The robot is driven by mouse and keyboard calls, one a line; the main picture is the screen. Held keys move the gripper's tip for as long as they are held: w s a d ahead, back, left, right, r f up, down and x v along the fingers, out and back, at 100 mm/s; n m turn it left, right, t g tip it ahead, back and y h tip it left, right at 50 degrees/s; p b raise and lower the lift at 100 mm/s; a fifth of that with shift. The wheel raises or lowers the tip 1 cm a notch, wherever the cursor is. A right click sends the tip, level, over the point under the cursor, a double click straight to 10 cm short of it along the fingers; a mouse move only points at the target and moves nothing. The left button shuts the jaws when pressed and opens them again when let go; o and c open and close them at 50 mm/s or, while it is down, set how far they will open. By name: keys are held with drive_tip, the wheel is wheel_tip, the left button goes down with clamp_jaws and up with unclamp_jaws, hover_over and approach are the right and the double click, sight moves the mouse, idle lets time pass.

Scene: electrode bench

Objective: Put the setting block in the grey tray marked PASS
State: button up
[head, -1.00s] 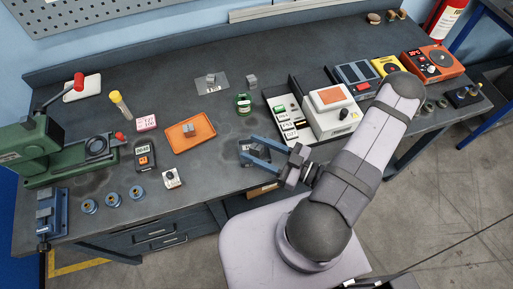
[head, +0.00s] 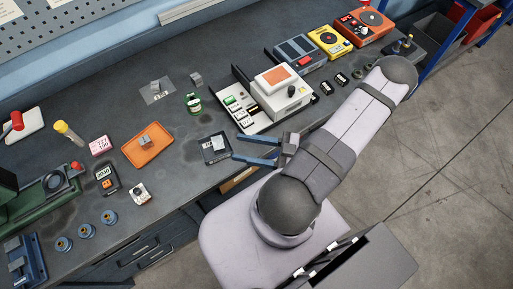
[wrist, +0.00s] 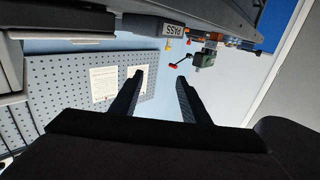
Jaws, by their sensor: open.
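Another grey block (head: 145,141) sits on the orange tray (head: 136,157). My gripper (head: 236,147) is open and empty just right of the grey tray, its blue fingers pointing at it. The wrist view also shows the gripper (wrist: 160,77) with nothing between its fingers.
A white device (head: 284,95) stands at the back right. A meter (head: 106,179) and a small white dial device (head: 140,194) lie to the left.

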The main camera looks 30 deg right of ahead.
drive_tip(key=shift+v, duration=1.5)
